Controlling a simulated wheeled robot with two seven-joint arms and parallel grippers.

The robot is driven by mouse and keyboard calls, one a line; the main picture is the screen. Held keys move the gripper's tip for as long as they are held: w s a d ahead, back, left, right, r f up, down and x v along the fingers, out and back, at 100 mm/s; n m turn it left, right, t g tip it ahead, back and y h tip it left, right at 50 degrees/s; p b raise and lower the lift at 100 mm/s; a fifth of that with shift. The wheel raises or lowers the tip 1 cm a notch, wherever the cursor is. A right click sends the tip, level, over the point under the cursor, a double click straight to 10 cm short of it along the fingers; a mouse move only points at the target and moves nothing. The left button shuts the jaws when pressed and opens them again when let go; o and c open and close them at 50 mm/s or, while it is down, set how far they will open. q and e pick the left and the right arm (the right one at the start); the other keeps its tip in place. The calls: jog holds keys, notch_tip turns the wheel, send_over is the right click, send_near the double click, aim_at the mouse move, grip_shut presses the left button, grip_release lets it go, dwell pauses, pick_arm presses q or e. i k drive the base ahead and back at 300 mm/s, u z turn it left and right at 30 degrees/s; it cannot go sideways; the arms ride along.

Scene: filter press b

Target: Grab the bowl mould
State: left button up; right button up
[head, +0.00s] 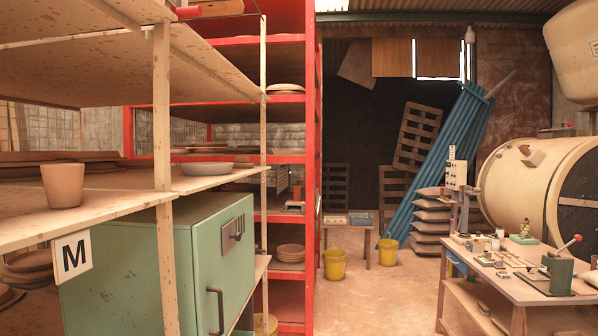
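I cannot tell for sure which thing is the bowl mould. A pale, shallow round dish (208,168) sits on the wooden shelf at the left, behind the upright post. A stack of round bowl-like pieces (290,252) stands on a lower shelf of the red rack. More round pieces (28,262) lie at the lower left, partly hidden by the shelf board and the M sign. Neither of my grippers shows in the head view.
A clay pot (63,186) stands on the wooden shelf above a green cabinet (215,265). The red rack (313,200) stands beyond. At the right is a workbench (520,283) with tools. Yellow buckets (334,265) stand at the back. The middle floor is clear.

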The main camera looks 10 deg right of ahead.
aim_at(189, 169)
jog(key=z, duration=1.1)
jog(key=i, duration=2.85)
jog(key=u, duration=2.55)
